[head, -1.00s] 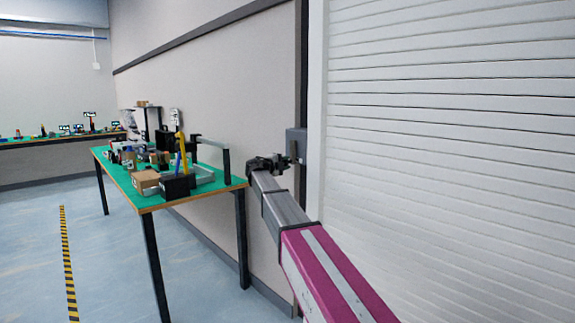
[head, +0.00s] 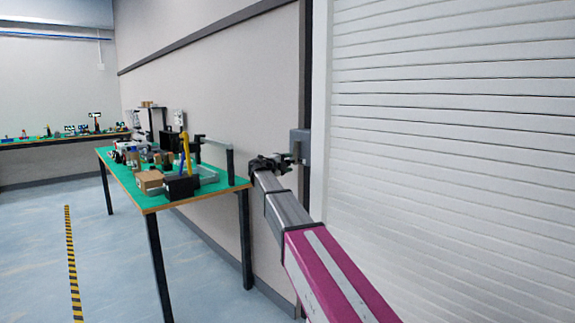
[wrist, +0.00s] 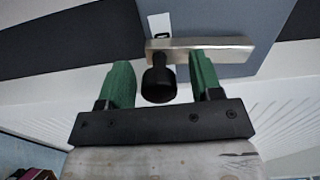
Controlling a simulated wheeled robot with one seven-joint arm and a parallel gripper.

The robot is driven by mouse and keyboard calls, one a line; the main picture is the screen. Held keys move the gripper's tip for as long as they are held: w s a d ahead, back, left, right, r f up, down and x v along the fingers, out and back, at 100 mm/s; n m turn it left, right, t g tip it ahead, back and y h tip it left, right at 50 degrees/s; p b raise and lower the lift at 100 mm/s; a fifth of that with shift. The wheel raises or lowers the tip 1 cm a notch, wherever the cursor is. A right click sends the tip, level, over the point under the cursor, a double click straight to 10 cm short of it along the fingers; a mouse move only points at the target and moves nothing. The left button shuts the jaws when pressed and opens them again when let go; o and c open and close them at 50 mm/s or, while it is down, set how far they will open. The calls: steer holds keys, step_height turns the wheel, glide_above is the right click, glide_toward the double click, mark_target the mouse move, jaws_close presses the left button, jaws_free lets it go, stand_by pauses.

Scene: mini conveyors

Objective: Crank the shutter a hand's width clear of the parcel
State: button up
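The roller shutter (head: 450,150), with pale horizontal slats, fills the right of the head view; its bottom edge is out of view. A grey crank box (head: 302,143) is mounted beside its frame. In the wrist view a flat metal crank arm (wrist: 220,50) carries a black knob (wrist: 158,85). My gripper (head: 267,163) is at the crank box. In the wrist view its green fingers (wrist: 162,80) are on either side of the knob, with a visible gap to each side, so it is open. I see no parcel by the shutter.
A green-topped table (head: 160,200) with boxes and tools stands left of my arm, close to the wall. Another bench (head: 50,140) is at the back left. The floor with the yellow-black tape (head: 72,262) is clear.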

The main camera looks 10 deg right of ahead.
steer(key=shift+s, duration=0.1)
steer(key=v, duration=1)
steer(key=shift+s+a, duration=0.15)
steer(key=shift+a, duration=0.15)
steer(key=shift+f, duration=0.1)
